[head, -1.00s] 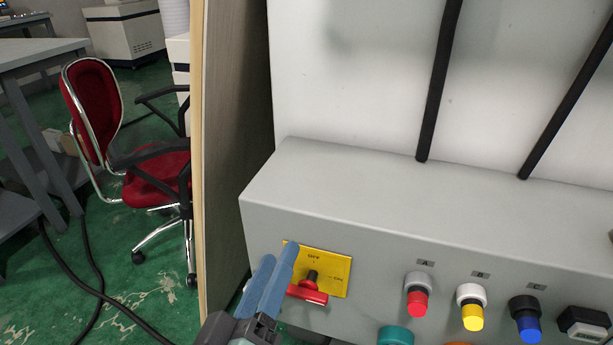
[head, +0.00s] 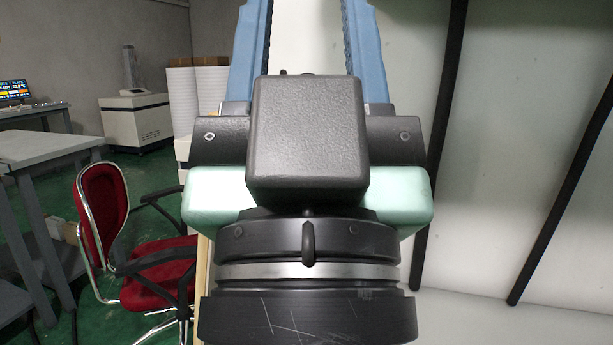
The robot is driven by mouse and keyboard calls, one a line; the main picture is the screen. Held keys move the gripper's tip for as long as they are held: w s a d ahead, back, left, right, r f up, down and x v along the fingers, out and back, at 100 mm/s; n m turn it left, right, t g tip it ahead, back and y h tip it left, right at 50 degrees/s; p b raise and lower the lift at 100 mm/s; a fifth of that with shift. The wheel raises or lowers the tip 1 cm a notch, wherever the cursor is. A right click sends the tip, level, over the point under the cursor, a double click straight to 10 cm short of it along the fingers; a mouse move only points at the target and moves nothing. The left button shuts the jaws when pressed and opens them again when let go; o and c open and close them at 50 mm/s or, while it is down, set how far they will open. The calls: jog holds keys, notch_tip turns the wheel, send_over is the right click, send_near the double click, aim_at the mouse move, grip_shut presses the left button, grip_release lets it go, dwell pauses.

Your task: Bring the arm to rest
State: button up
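My gripper (head: 308,22) is large and close in the middle of the head view, pointing up. Its two blue fingers stand well apart, with only the pale cabinet wall and background between them, so it is open and empty. The fingertips run out of the top of the picture. The dark wrist and pale green gripper body fill the centre and hide much of what lies behind.
The pale cabinet wall (head: 520,150) with two black cables stands behind and right. The top of its control box (head: 480,322) shows at lower right. A red chair (head: 105,220), a grey table (head: 45,150) and a white machine (head: 138,120) stand left.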

notch_tip(320, 180, up, 23)
jog(key=p, duration=2.1)
jog(key=shift+r, duration=0.2)
